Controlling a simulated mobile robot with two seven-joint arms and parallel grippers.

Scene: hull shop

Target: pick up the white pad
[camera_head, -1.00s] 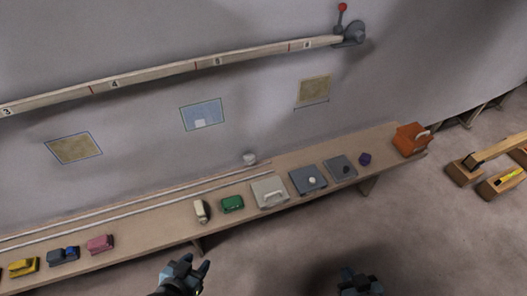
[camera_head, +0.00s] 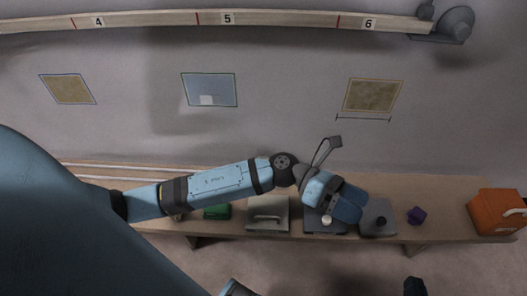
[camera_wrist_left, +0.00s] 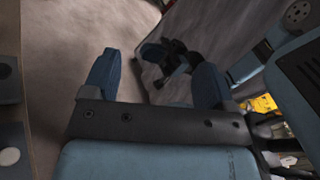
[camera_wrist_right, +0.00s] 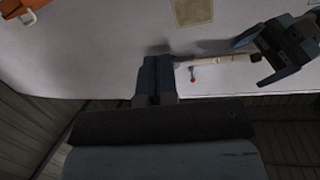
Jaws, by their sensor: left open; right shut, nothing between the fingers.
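The round white pad (camera_head: 327,220) sits on a dark grey plate (camera_head: 312,226) on the bench. It also shows at the lower left edge of the left wrist view (camera_wrist_left: 9,157). My left gripper (camera_head: 346,211) reaches in from the left over the bench and covers part of this plate. Its fingers are spread and empty, beside the pad in the head view. How high it is above the pad I cannot tell. My right gripper (camera_wrist_right: 156,72) is shut and empty; a dark part of it (camera_head: 415,286) shows at the bottom of the head view.
A numbered rail (camera_head: 270,19) runs along the wall above.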

